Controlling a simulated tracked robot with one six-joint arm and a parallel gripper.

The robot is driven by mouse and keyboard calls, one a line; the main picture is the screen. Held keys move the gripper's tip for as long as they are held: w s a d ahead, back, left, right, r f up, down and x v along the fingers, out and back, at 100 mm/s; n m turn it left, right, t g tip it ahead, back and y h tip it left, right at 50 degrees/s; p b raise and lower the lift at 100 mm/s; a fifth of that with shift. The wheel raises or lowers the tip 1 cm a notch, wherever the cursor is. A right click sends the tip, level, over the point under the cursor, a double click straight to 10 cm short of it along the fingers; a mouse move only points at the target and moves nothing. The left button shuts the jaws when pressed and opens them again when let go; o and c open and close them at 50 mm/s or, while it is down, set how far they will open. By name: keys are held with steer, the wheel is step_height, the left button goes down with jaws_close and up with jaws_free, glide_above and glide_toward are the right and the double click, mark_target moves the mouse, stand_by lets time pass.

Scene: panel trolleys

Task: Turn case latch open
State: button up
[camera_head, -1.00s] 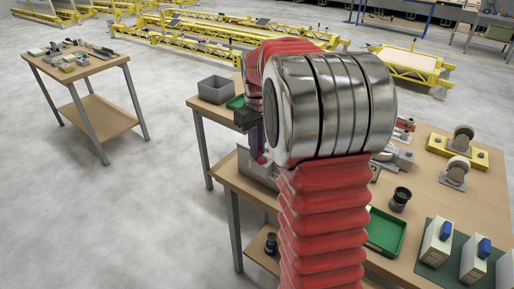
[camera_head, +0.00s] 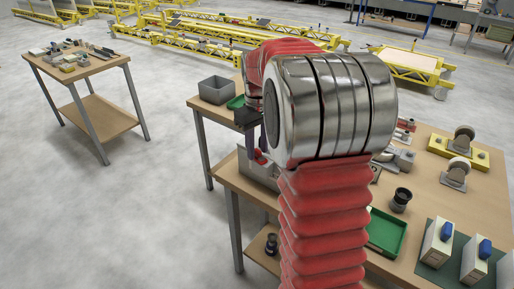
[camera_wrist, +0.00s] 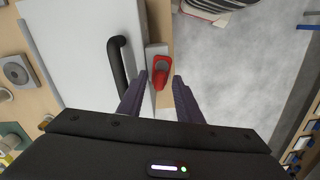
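The case (camera_wrist: 82,50) is a pale grey box with a black bar handle (camera_wrist: 117,62) in the wrist view. Its red latch (camera_wrist: 161,68) sits on a small grey plate beside the handle, at the case's edge. My gripper (camera_wrist: 160,77) is open, with one dark purple finger on each side of the latch's lower end. I see gaps between fingers and latch, but cannot tell the depth. In the head view the case (camera_head: 258,171) is partly hidden by my arm. The red latch (camera_head: 260,156) shows small beside my gripper's fingers (camera_head: 252,148).
The workbench (camera_head: 228,177) also holds a grey bin (camera_head: 215,89), a green tray (camera_head: 386,232), a black cylindrical part (camera_head: 400,199) and castors (camera_head: 456,172). Open floor lies left of the bench. A second table (camera_head: 75,66) stands farther left.

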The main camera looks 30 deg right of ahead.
step_height(320, 180, up, 14)
steer(key=shift+f, duration=0.15)
stand_by(0.4)
stand_by(0.5)
steer(key=m, duration=0.2)
glide_above(257, 150)
step_height(257, 150, down, 4)
steer(key=s+a+f+m+t, duration=0.1)
steer(key=s+a+f, duration=0.1)
steer(key=s+a, duration=0.15)
steer(key=s+a+f+n+t, duration=0.2)
steer(key=s+a+t, duration=0.2)
steer(key=s+a, duration=1.3)
steer(key=shift+a+f+t, duration=0.3)
steer(key=shift+a+f, duration=0.1)
steer(key=shift+a, duration=0.75)
steer(key=shift+c, duration=0.6)
